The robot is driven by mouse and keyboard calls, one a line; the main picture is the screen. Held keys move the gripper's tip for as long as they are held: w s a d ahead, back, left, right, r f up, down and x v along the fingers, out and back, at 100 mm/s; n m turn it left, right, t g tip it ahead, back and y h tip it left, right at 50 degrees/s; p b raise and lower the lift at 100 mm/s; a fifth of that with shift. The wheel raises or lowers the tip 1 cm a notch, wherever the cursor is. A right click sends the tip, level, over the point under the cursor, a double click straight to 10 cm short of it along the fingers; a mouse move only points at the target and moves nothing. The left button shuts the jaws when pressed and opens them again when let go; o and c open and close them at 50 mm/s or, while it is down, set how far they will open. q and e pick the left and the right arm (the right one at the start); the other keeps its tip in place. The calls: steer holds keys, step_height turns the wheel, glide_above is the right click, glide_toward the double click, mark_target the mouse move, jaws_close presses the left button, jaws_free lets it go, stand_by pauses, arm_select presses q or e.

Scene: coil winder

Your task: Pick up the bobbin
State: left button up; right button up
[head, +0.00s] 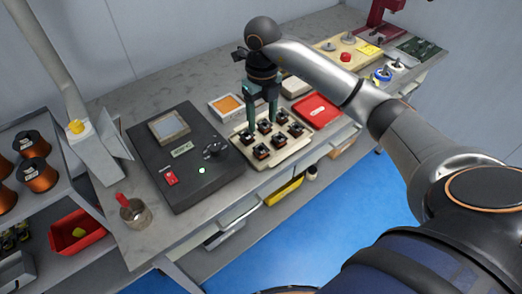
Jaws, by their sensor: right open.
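Several small dark bobbins with copper-coloured windings stand in a pale tray (270,160) on the bench; one of them is a bobbin (261,152) at the tray's front left. My right gripper (262,117) points down over the back part of this tray. Its two green fingers are apart, with a gap between them. The fingertips are close to the bobbins at the back; I cannot tell whether they touch one or how high they are. I see nothing held. My left gripper is not in view.
A dark winder box (185,155) with a knob, red switch and green light stands left of the tray. A red tray (316,110) lies to the right, an orange-filled tray (228,106) behind. A metal cup (136,214) stands at the front left. Copper spools (33,145) sit on the left shelf.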

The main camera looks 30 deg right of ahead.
mark_target(261, 151)
step_height(261, 151, down, 12)
steer(key=shift+w+r+p, duration=0.15)
steer(key=shift+r+p, duration=0.1)
steer(key=shift+p, duration=0.4)
jaws_close()
